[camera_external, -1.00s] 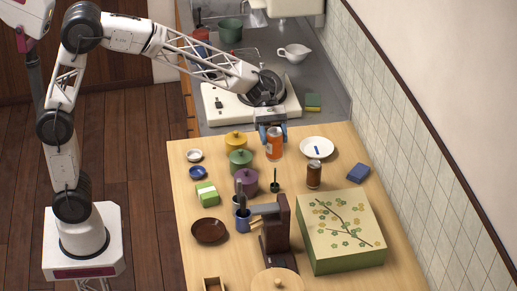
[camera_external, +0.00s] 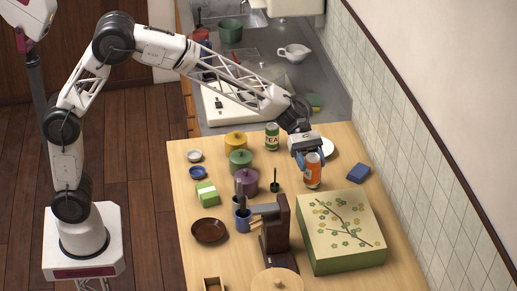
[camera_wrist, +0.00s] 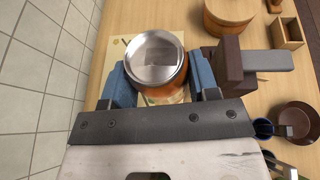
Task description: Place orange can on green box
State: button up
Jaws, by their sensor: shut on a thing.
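My gripper (camera_external: 308,156) is shut on the orange can (camera_external: 313,173), which hangs upright behind the big green box. In the wrist view the can's silver top (camera_wrist: 155,58) sits between the blue fingers of my gripper (camera_wrist: 158,80). The green box (camera_external: 347,263) has a cream lid with a branch and flowers, and its top is bare. In the wrist view a strip of the lid (camera_wrist: 120,48) shows beyond the can, which hides most of it.
A dark brown stand (camera_external: 277,238) is left of the box. A green tea can (camera_external: 272,137), a white plate (camera_external: 327,147) and a blue block (camera_external: 358,173) are behind it. Purple (camera_external: 247,183), green and yellow pots stand to the left. A tiled wall (camera_external: 440,160) runs along the right.

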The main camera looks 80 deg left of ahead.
jog(key=shift+n, duration=0.3)
jog(key=w+d+f, duration=0.2)
jog(key=w+f, duration=0.1)
jog(key=shift+w+d, duration=0.25)
jog(key=shift+d, duration=0.05)
jog(key=shift+t, duration=0.3)
jog(key=shift+f, duration=2.45)
jog(key=shift+f, duration=2.5)
jog(key=shift+f, duration=0.15)
jog(key=o, duration=0.9)
